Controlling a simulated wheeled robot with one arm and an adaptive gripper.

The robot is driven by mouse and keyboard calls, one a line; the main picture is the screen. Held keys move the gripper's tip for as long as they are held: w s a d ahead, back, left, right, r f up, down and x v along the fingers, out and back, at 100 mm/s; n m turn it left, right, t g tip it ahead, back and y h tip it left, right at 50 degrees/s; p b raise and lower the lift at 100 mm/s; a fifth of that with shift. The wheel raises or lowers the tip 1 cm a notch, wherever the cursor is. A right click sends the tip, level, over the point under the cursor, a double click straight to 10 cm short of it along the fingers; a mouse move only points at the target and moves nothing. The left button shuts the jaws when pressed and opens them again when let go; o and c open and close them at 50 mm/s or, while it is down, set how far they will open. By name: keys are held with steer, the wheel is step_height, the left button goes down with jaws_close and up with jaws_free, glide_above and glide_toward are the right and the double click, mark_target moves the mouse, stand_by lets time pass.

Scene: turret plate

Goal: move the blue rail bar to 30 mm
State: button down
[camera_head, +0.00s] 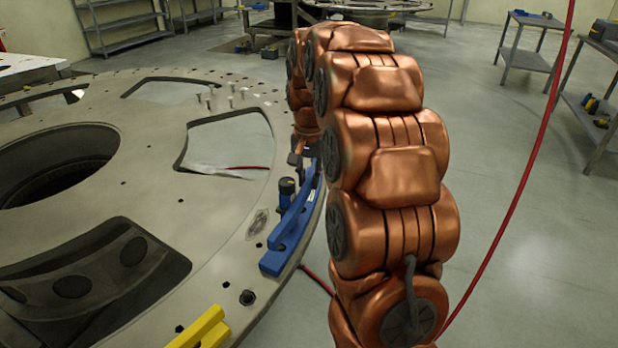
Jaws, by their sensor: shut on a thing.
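The blue rail bar (291,228) lies along the right rim of the large grey turret plate (218,235). A short dark cylinder with a blue base (287,188) stands beside the bar's left side. My gripper (296,158) is small and partly hidden behind my copper arm, at the far end of the bar. It is shut on what looks like the blue rail bar, though the contact itself is hard to see. No scale reading in millimetres can be made out.
A yellow bar (203,330) lies on the plate at the front. Several upright pins (232,95) stand at the plate's far side. A red cable (530,165) hangs at the right. The floor (520,260) right of my arm is clear.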

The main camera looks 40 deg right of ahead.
steer(key=shift+r, duration=0.35)
stand_by(0.4)
steer(key=c, duration=1.2)
jaws_free()
steer(key=shift+r, duration=0.1)
steer(key=shift+r+p, duration=1)
steer(key=shift+r, duration=2.4)
